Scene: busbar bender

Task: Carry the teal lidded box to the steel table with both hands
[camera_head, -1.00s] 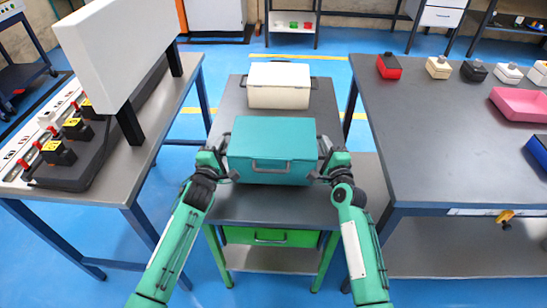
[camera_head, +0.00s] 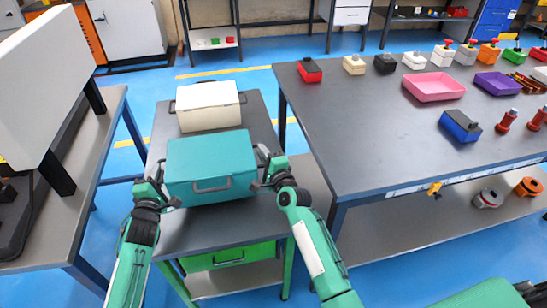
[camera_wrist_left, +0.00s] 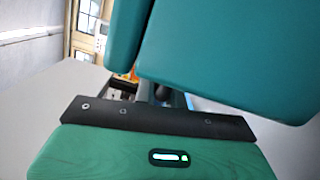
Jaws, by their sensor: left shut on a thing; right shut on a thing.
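The teal lidded box (camera_head: 211,163) is between my two grippers in the head view, over the dark top of the narrow workbench (camera_head: 222,228). I cannot tell whether it touches the top. My left gripper (camera_head: 160,184) is shut at the box's left side. My right gripper (camera_head: 262,172) is shut at its right side. Each appears to hold a side handle, though the jaws are mostly hidden. In the left wrist view the teal box (camera_wrist_left: 235,55) fills the upper right, close to the gripper. The large table on the right (camera_head: 370,130) has a dark grey top.
A cream lidded box (camera_head: 208,107) stands just behind the teal box. The right table carries a pink tray (camera_head: 433,86), a purple tray (camera_head: 497,83), a blue block (camera_head: 460,126) and several small boxes. Its near left area is clear. A white panel (camera_head: 40,85) stands on the left table.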

